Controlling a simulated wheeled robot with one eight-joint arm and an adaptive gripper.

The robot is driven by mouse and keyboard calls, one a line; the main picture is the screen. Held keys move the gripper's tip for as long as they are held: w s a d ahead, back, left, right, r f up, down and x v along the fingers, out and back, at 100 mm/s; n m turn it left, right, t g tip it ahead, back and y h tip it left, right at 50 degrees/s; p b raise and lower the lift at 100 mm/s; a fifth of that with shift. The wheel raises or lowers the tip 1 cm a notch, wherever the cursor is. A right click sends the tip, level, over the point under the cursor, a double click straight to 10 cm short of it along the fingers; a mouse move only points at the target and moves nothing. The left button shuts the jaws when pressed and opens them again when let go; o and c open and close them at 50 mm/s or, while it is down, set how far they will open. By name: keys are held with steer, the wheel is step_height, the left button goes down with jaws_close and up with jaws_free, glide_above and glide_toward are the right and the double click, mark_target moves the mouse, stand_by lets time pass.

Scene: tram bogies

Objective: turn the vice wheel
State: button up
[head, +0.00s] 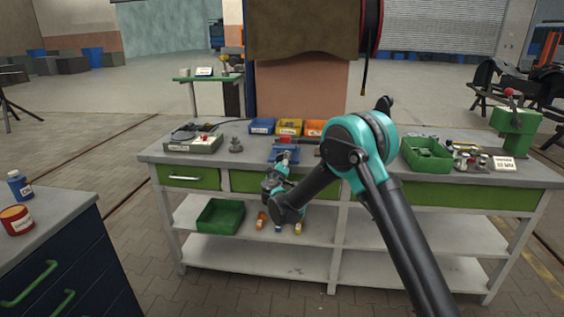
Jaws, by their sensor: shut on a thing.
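My gripper (283,161) is at the front of the vice, reaching in from below and in front. It is shut on the vice wheel, which is small here and mostly hidden by the gripper and my wrist.
The workbench (240,160) carries blue, yellow and orange bins (289,127) behind the vice, a grey box (193,142) at left and a green crate (427,153) at right. A green bin (220,215) sits on the shelf below. A dark cabinet (65,265) stands at the lower left.

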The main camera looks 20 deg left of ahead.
steer(key=shift+m, duration=2)
steer(key=o, duration=1.2)
steer(key=shift+c, duration=0.2)
steer(key=shift+s, duration=0.1)
steer(key=v, duration=1.2)
steer(key=shift+f, duration=0.1)
